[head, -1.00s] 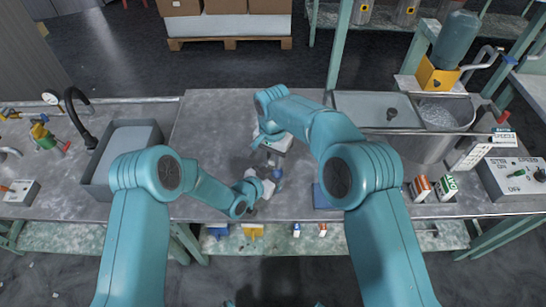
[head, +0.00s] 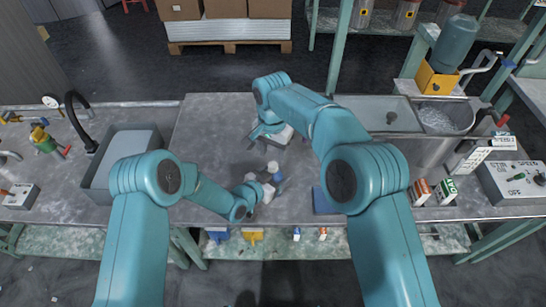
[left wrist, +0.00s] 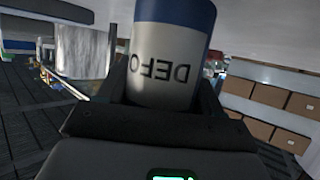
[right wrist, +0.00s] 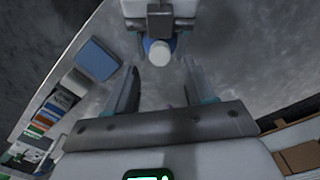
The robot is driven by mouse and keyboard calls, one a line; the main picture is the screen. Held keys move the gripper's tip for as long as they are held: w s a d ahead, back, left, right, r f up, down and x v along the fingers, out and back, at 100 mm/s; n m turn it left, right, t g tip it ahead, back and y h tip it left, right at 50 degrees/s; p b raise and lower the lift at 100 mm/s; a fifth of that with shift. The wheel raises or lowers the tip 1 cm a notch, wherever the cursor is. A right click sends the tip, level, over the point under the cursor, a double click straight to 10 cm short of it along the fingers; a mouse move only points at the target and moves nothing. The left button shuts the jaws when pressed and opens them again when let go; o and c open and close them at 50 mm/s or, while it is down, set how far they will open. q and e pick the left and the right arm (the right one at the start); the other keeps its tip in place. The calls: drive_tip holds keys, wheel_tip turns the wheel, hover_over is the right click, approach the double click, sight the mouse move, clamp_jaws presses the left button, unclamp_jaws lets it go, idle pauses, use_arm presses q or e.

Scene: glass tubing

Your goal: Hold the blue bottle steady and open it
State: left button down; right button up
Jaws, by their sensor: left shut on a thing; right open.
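The blue bottle (head: 278,178) is in my left gripper (head: 266,192) above the front middle of the bench. In the left wrist view the jaws close on its sides, and its white label (left wrist: 165,70) reads "DEFO" upside down. The right wrist view shows its round white top (right wrist: 159,53) with blue around it. I cannot tell whether this is the cap seated or loose. My right gripper (right wrist: 160,70) is open and empty, its fingers pointing toward the bottle but apart from it. In the head view my right gripper is farther back than the bottle.
A blue block (head: 323,202) lies right of the bottle near the front edge. A sink (head: 105,178) is at left, and a covered basin (head: 378,113) at back right. The bench centre (head: 215,130) is clear.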

sight(273, 165)
wheel_tip(273, 165, up, 3)
drive_tip(key=m, duration=0.3)
drive_tip(key=shift+r, duration=0.1)
wheel_tip(273, 165, down, 8)
drive_tip(key=shift+r, duration=0.15)
clamp_jaws()
drive_tip(key=shift+n, duration=1.6)
drive_tip(key=shift+o, duration=0.2)
unclamp_jaws()
